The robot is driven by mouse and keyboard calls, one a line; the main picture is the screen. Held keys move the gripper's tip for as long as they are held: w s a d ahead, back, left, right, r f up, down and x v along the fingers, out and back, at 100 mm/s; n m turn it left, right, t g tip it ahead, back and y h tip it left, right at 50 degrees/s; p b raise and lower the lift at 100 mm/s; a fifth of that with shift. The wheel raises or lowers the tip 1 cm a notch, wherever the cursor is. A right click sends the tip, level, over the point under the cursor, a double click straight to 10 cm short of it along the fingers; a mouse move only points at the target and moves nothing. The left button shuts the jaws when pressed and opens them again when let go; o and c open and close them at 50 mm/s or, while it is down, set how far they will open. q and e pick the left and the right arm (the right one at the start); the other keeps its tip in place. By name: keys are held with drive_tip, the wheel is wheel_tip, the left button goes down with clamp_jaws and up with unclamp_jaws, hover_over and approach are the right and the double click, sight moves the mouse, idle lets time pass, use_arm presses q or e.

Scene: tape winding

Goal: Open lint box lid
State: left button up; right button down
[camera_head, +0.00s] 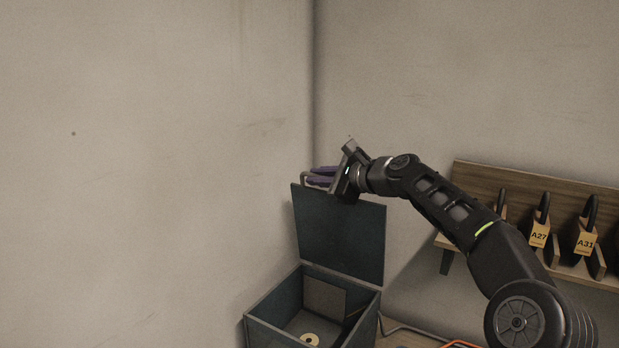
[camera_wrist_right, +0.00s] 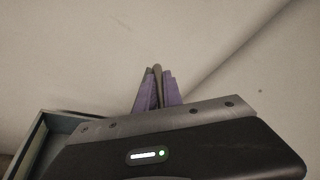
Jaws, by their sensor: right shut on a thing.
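The dark grey lint box (camera_head: 313,309) stands low in the corner in the head view. Its lid (camera_head: 340,235) is raised to nearly upright, so the inside shows. My right gripper (camera_head: 315,179) is at the top edge of the lid. Its purple fingers are shut on the lid's handle (camera_head: 304,180), a thin bar at the upper left corner. The fingers also show in the right wrist view (camera_wrist_right: 158,92), close together around a greyish bar. Part of the box shows at the left of that view. My left gripper is not in view.
A pale round disc (camera_head: 310,339) lies inside the box. An orange cable (camera_head: 460,344) lies below. Bare walls meet behind the lid.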

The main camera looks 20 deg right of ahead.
drive_tip(key=shift+f, duration=0.1)
drive_tip(key=c, duration=1.5)
unclamp_jaws()
drive_tip(key=shift+s, duration=0.1)
drive_tip(key=shift+s+d+b, duration=0.25)
drive_tip(key=shift+s+b, duration=0.05)
drive_tip(key=shift+b, duration=0.05)
drive_tip(key=b+v, duration=0.2)
drive_tip(key=v, duration=0.5)
drive_tip(key=shift+r+b, duration=0.2)
drive_tip(key=shift+b, duration=0.1)
drive_tip(key=shift+w+a, duration=0.1)
